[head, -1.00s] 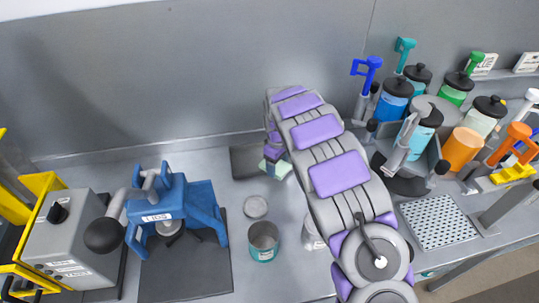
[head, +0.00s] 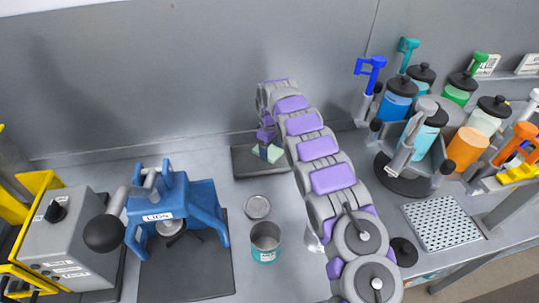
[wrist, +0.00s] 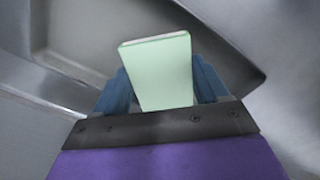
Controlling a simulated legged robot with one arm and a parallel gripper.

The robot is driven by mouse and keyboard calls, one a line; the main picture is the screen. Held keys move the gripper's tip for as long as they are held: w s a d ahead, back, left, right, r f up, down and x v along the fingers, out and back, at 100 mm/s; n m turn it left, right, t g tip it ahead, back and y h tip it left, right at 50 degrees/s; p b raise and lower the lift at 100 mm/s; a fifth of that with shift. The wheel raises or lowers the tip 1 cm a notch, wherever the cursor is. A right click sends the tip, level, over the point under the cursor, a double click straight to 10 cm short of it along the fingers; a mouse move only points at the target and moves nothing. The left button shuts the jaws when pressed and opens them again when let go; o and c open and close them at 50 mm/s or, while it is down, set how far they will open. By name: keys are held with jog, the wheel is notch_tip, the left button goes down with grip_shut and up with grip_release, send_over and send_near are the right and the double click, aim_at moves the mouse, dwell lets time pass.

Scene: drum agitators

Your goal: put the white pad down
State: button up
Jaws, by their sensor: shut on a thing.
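The white pad looks pale green in the wrist view (wrist: 160,75), a flat block with a lighter top edge. My gripper (wrist: 160,88) is shut on it, with a blue finger on each side. In the head view the pad (head: 276,154) shows at the end of my arm, over or on a dark grey tray (head: 243,165) near the back wall. In the wrist view a raised tray edge (wrist: 75,68) lies behind the pad. I cannot tell whether the pad touches the tray. Part of the tray is hidden by my arm and gripper.
A round lid (head: 257,207) and an open teal-labelled can (head: 265,243) stand in front of the tray. A blue press (head: 180,210) labelled LIDS is at left. A rack of bottles (head: 408,181) and a perforated plate (head: 440,222) are at right.

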aim_at(271, 150)
jog(key=shift+w+d+r, duration=0.1)
jog(key=shift+w+d, duration=0.2)
jog(key=shift+d, duration=0.55)
jog(key=f, duration=0.2)
jog(key=a+f+b, duration=0.1)
jog(key=shift+f, duration=0.35)
jog(key=shift+a, duration=0.25)
jog(key=shift+d, duration=0.15)
jog(key=o, duration=0.7)
jog(key=shift+d, duration=0.2)
jog(key=o, duration=0.3)
jog(key=shift+d, duration=0.25)
jog(key=shift+o, duration=1)
jog(key=shift+a, duration=0.4)
jog(key=shift+a+r, duration=0.1)
jog(key=shift+r, duration=0.1)
jog(key=r+p, duration=0.2)
jog(key=r, duration=0.8)
jog(key=shift+d+r, duration=0.15)
jog(key=shift+d, duration=0.05)
jog(key=shift+a+r, duration=0.1)
jog(key=shift+r, duration=0.5)
